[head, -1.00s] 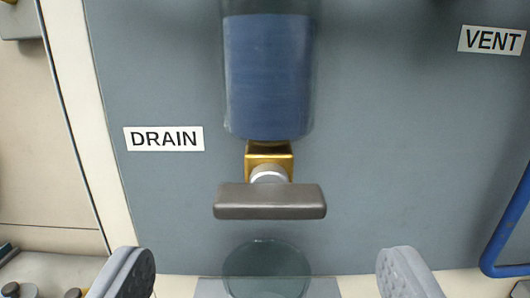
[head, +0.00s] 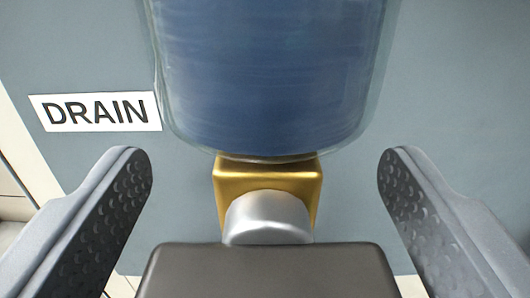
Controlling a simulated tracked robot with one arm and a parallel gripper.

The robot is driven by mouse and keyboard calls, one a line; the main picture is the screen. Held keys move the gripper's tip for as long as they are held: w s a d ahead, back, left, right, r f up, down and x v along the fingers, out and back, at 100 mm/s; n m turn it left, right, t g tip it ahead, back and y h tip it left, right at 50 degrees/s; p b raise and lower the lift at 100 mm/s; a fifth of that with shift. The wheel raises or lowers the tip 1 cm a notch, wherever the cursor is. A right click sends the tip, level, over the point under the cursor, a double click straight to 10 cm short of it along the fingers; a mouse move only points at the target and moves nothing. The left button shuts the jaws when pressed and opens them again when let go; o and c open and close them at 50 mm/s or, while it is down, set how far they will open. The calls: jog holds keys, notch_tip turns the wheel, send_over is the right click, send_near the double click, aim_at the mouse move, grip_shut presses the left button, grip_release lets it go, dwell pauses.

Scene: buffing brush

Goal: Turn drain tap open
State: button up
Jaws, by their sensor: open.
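The drain tap has a brass body (head: 230,185), a silver round stem (head: 268,218) and a dark grey bar handle (head: 266,272). The handle lies crosswise, level in the picture, at the bottom centre, and its lower part is cut off by the frame edge. The tap sits under a clear cylinder of blue liquid (head: 265,75). My gripper (head: 265,170) is open, with one dimpled finger on each side of the tap. A gap shows between each finger and the brass body. The fingers hold nothing.
A white DRAIN label (head: 96,111) is on the grey panel (head: 450,110) to the left of the cylinder. The panel is bare to the right of the tap. A pale edge runs down the far left.

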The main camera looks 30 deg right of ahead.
jog(key=shift+w+d, duration=0.1)
jog(key=shift+w, duration=0.05)
jog(key=c, duration=1)
jog(key=shift+n+b, duration=0.3)
jog(key=shift+b, duration=0.25)
jog(key=shift+f+n+b, duration=0.1)
jog(key=shift+n+b, duration=0.4)
jog(key=shift+b, duration=0.5)
jog(key=shift+n+b, duration=0.65)
jog(key=shift+n, duration=0.15)
jog(key=shift+a, duration=0.2)
